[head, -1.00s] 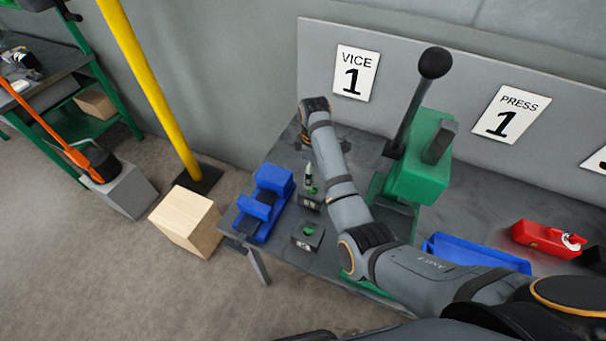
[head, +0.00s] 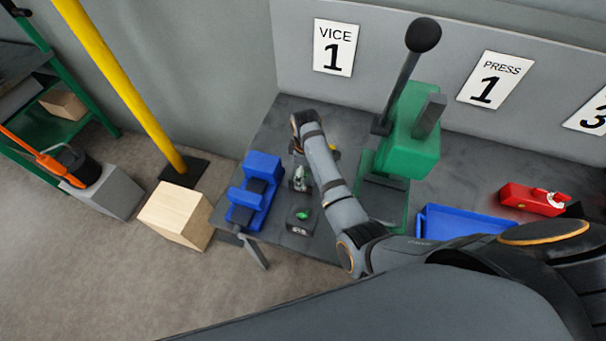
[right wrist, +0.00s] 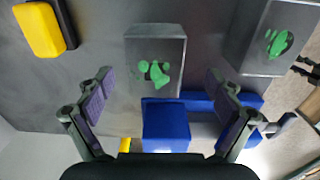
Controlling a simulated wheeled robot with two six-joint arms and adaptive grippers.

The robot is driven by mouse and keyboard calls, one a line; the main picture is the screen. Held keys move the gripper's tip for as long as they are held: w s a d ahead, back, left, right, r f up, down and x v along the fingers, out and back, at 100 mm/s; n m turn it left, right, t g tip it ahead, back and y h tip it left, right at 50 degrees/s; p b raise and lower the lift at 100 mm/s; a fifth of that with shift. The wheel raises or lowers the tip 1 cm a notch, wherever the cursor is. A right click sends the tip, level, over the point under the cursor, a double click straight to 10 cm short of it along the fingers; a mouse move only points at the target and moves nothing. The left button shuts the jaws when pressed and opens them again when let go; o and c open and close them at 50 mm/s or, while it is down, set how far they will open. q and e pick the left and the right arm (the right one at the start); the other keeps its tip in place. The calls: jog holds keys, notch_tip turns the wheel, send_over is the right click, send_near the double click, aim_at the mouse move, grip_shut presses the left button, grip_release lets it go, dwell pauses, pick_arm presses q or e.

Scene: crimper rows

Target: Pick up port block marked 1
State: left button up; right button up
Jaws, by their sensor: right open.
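Two dark grey port blocks with green fittings stand on the bench beside the blue vice. The far block (head: 299,185) is partly hidden by my right arm; the near block (head: 301,222) stands clear in front of it. The numbers on them are too small to read. In the right wrist view the far block (right wrist: 155,50) is centred between and beyond the fingertips, and the near block (right wrist: 272,40) is at the upper right. My right gripper (right wrist: 160,80) is open and empty, its fingers apart. My left gripper is not in view.
The blue vice (head: 262,178) stands just left of the blocks; it also shows in the right wrist view (right wrist: 166,130). A yellow-topped block (right wrist: 40,28) lies at the upper left there. A green press (head: 412,140), blue tray (head: 465,222) and red tool (head: 530,198) are to the right.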

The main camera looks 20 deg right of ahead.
jog(key=shift+w+a+f, duration=0.1)
jog(key=shift+w+f, duration=0.15)
jog(key=shift+f, duration=0.35)
jog(key=shift+w+a+f, duration=0.1)
jog(key=shift+w+f, duration=0.15)
jog(key=shift+f, duration=0.3)
jog(key=shift+w+f, duration=0.25)
jog(key=shift+w, duration=0.15)
jog(key=shift+s+r, duration=0.15)
jog(key=shift+s, duration=0.1)
jog(key=shift+c, duration=0.7)
jog(key=shift+s+r, duration=0.15)
jog(key=shift+s, duration=0.1)
jog(key=shift+c, duration=1.4)
jog(key=shift+s+d, duration=0.1)
jog(key=shift+s, duration=0.05)
jog(key=shift+c, duration=2.2)
jog(key=c, duration=1)
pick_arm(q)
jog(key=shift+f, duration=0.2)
pick_arm(e)
jog(key=shift+w, duration=0.2)
jog(key=shift+c, duration=0.2)
jog(key=shift+r, duration=0.1)
